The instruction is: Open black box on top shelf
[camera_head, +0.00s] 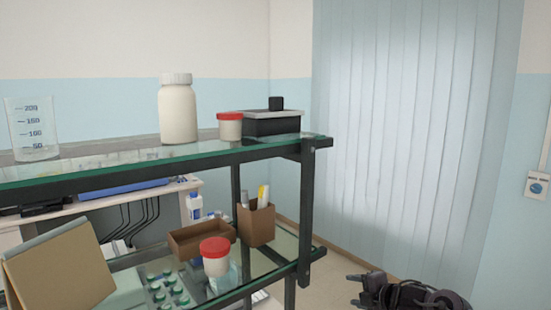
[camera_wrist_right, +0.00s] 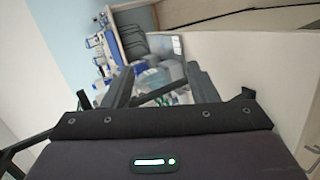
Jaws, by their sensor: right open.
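The black box (camera_head: 272,127) stands on the top glass shelf (camera_head: 120,172) near its right end in the head view. A grey lid (camera_head: 262,112) with a black knob (camera_head: 276,103) sits on it. My right gripper (camera_head: 362,290) is low at the bottom right of the head view, well below and to the right of the box. In the right wrist view my right gripper (camera_wrist_right: 160,88) is open, with nothing between its fingers. The box cannot be made out in the wrist view. My left gripper is not in view.
A red-capped jar (camera_head: 230,127) stands close against the box's left side. A white bottle (camera_head: 177,110) and a glass beaker (camera_head: 32,130) stand further left. A black shelf post (camera_head: 306,200) is below the box.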

